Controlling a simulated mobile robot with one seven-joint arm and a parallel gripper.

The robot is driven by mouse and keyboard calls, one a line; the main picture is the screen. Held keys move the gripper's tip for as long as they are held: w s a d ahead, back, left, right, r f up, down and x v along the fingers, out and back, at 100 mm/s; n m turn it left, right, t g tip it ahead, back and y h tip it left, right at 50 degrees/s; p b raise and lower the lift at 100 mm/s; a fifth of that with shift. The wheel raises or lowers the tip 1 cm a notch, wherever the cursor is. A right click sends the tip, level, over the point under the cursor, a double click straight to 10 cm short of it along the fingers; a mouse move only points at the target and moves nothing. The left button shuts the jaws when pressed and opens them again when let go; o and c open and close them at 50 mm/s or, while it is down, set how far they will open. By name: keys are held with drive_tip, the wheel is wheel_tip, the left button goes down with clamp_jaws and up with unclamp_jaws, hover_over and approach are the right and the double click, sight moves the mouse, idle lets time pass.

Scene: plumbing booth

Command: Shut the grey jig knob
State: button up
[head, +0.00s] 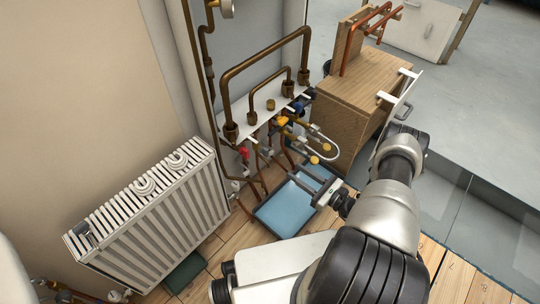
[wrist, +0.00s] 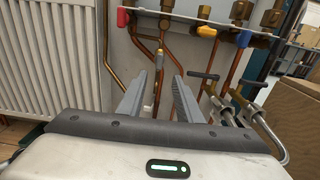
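My gripper (wrist: 159,80) is open, with two grey parallel fingers apart and nothing held between them. In the head view my gripper (head: 312,187) is over the blue tray, in front of the pipe jig. Coloured knobs sit along the jig's pale plate: a red one (wrist: 123,17), a yellow one (wrist: 207,31) and a blue one (wrist: 243,38). Between the fingers, a thin copper pipe with a pale fitting (wrist: 148,109) stands beyond the fingertips. Dark T-shaped handles (wrist: 203,76) stand right of the fingers. I cannot tell which part is the grey knob.
A white radiator (head: 160,215) stands left. A blue tray (head: 285,208) lies on the wooden floor below the jig. A wooden cabinet (head: 350,100) stands right, and braided hoses (head: 322,142) curve out near my arm. Tall copper pipes (head: 265,62) rise from the jig.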

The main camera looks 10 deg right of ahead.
sight(268, 153)
drive_tip(key=b+x, duration=0.2)
drive_tip(key=x, duration=1.1)
drive_tip(key=shift+w+a, duration=0.25)
drive_tip(key=shift+w, duration=0.05)
drive_tip(key=shift+c, duration=0.3)
clamp_jaws()
